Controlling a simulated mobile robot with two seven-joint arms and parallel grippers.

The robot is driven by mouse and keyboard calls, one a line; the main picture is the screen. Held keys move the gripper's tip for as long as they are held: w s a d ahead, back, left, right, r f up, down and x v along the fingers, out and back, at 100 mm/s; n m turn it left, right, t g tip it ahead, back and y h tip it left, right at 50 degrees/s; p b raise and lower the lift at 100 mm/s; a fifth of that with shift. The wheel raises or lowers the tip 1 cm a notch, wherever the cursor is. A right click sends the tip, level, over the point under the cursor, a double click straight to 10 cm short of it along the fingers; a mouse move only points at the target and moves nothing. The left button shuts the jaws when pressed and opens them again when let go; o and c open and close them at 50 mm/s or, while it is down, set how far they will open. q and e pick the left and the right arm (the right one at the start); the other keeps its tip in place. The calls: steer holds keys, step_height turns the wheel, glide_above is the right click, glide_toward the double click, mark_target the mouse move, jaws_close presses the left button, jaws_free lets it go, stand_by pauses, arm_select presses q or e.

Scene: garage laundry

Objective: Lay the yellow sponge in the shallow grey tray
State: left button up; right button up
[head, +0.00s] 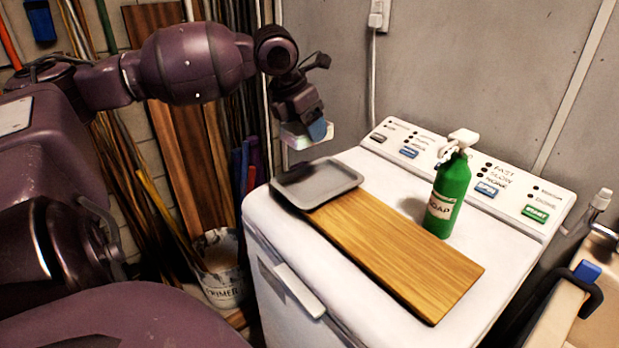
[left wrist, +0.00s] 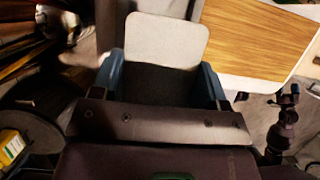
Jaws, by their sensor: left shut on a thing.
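My left gripper (head: 307,132) is above the tray's far left side, pointing down. It is shut on the sponge (head: 298,141), which looks pale cream rather than strong yellow and hangs clear of the tray. In the left wrist view the sponge (left wrist: 168,38) sticks out as a pale rounded block between the blue fingers of my left gripper (left wrist: 165,85). My right gripper does not show.
The wooden board (head: 400,250) covers the middle of the machine top (head: 290,228). A green soap bottle (head: 447,200) stands behind the board, before the control panel (head: 470,175). Planks and poles lean on the wall at left, with a white bucket (head: 222,275) below.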

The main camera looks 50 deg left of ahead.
arm_select(q)
steer(key=b, duration=0.1)
glide_above(311, 188)
steer(key=s, duration=0.1)
step_height(311, 188, down, 7)
steer(key=shift+s+f, duration=0.1)
steer(key=shift+s, duration=0.05)
steer(key=shift+f, duration=0.3)
step_height(311, 188, down, 5)
steer(key=shift+r+b, duration=0.1)
steer(key=shift+b, duration=0.6)
steer(key=shift+f, duration=0.2)
steer(key=shift+r, duration=0.1)
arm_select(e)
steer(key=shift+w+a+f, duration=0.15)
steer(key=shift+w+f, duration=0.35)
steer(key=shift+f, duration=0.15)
arm_select(q)
steer(key=o, duration=1)
steer(key=shift+c, duration=0.2)
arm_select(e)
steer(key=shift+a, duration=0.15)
